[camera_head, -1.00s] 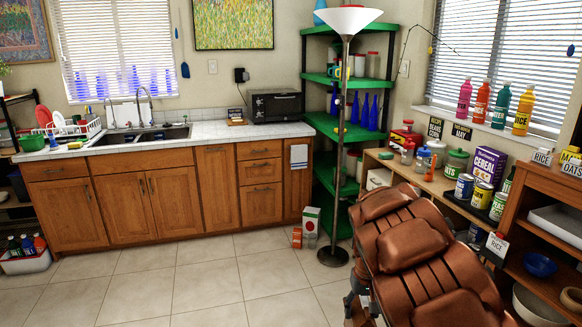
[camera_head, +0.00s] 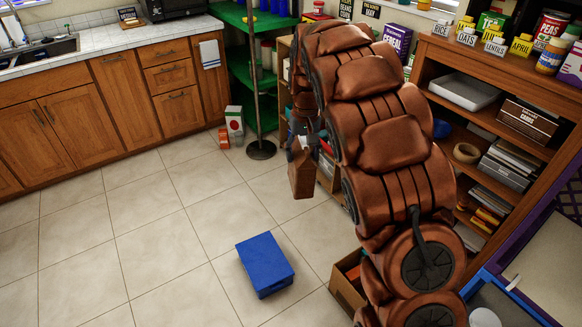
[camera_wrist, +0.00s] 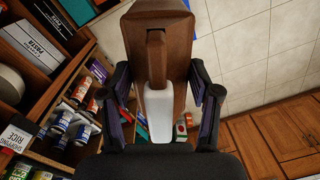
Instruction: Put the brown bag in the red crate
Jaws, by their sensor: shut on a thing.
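A brown bag (camera_head: 302,174) hangs from my gripper (camera_head: 302,140), above the floor and to the left of my arm in the head view. In the wrist view the bag (camera_wrist: 180,55) fills the space between the two fingers of my gripper (camera_wrist: 160,92), which are shut on it. A pale grey, rounded part shows in front of the bag's lower middle; I cannot tell what it is. I see no red crate clearly in either view now.
A blue box (camera_head: 265,264) stands on the tiled floor, left of my arm. A cardboard box (camera_head: 345,291) with something reddish inside is partly hidden by my arm. Wooden shelves (camera_head: 452,96) stand right, a lamp pole (camera_head: 255,80) and cabinets behind. Floor at left is clear.

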